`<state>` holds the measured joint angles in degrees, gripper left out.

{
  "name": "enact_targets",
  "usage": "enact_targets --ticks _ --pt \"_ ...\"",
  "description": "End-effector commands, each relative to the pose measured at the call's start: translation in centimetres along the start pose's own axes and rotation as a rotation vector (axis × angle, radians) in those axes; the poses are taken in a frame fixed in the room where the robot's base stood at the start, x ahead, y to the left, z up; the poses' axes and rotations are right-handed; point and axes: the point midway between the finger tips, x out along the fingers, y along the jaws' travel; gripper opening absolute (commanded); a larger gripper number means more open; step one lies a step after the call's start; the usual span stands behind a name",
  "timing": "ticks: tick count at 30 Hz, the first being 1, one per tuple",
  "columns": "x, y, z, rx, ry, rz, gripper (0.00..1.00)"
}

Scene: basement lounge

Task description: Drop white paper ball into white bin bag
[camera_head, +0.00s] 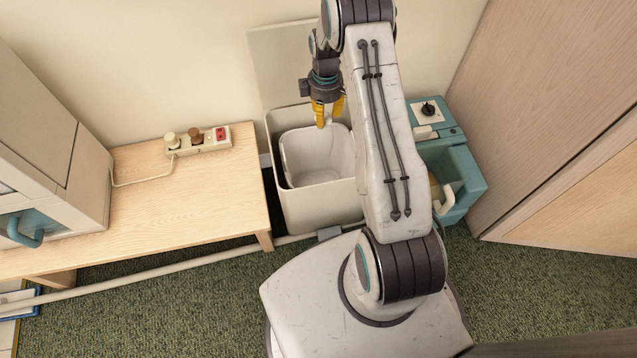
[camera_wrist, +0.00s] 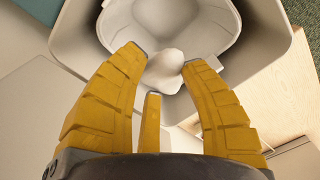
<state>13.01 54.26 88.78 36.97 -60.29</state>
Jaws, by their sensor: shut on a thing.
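My gripper (camera_head: 329,110) has yellow fingers and hangs over the open bin, pointing down. In the wrist view my gripper (camera_wrist: 164,62) is shut on the white paper ball (camera_wrist: 164,70), which shows pale between the fingertips. In the head view the ball is mostly hidden by the fingers. The white bin bag (camera_head: 308,160) lines the inside of the bin and looks empty where it shows. In the wrist view the bag's opening (camera_wrist: 180,18) lies beyond the ball. My arm hides the bag's right side in the head view.
The light grey bin (camera_head: 310,208) has its lid (camera_head: 283,62) raised against the wall. A wooden table (camera_head: 200,200) with a power strip (camera_head: 205,142) stands close on the left. A teal-and-grey machine (camera_head: 462,170) stands on the right, beside a wooden panel.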

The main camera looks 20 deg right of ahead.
Motion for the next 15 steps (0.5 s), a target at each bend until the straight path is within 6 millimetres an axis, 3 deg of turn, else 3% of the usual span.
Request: enact_targets --ticks 9,15 --pt "3.3 0.0 0.0 0.001 0.000 0.000 0.28" --pt "4.5 0.0 0.0 0.001 0.000 0.001 0.28"
